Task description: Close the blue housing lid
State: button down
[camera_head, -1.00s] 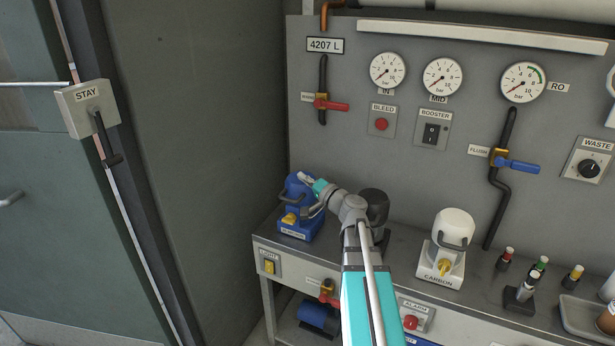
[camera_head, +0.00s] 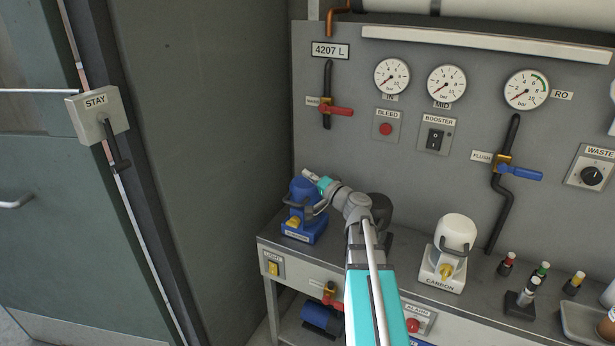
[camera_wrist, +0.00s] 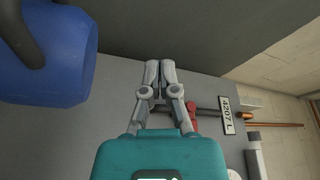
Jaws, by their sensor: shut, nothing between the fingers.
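The blue housing (camera_head: 299,228) stands at the left end of the bench, with a dark handle and a yellow knob (camera_head: 293,222) on its front. Its rounded blue upper part (camera_head: 299,190) is partly hidden by my gripper and wrist, so I cannot tell how far its lid is open. In the wrist view a large blue rounded part (camera_wrist: 75,60) with a dark handle fills the upper left. My gripper (camera_head: 307,174) is at the top of the housing, pointing up and left. In the wrist view its fingers (camera_wrist: 160,64) are shut and empty, apart from the blue part.
A white CARBON housing (camera_head: 455,235) stands right of my arm. The wall panel (camera_head: 400,150) behind holds gauges, a red-handled valve (camera_head: 336,110) and a blue-handled valve (camera_head: 519,172). A dark wall (camera_head: 200,130) rises left of the bench. Small bottles stand at the right.

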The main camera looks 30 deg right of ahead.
jog(key=s+d+f+b, duration=0.1)
jog(key=s+d+b, duration=0.1)
jog(key=s+d, duration=0.3)
jog(key=shift+a+v, duration=0.3)
jog(key=shift+v, duration=1.1)
jog(key=shift+s+f, duration=0.1)
